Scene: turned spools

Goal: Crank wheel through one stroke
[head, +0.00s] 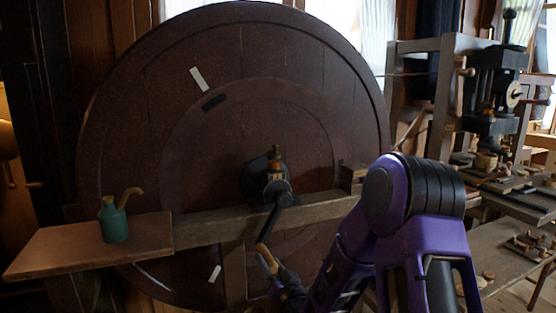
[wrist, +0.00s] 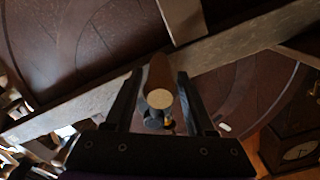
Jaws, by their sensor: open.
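The large dark wooden wheel (head: 130,120) stands upright and fills the left and middle of the head view. Its dark crank arm (head: 272,222) runs down from the hub (head: 274,178) to a wooden handle (head: 266,257) at lower centre. My gripper (head: 272,270) is at this handle, small and partly dark against the wheel. In the wrist view the handle (wrist: 159,85), with its pale round end, lies between the two open fingers of my gripper (wrist: 160,90). I cannot tell whether either finger touches it.
A wooden beam (head: 210,232) crosses in front of the wheel. A shelf (head: 75,255) at left carries a green oil can (head: 114,220). At right stand a lathe-like machine (head: 490,100) and a bench (head: 510,245) with small turned pieces.

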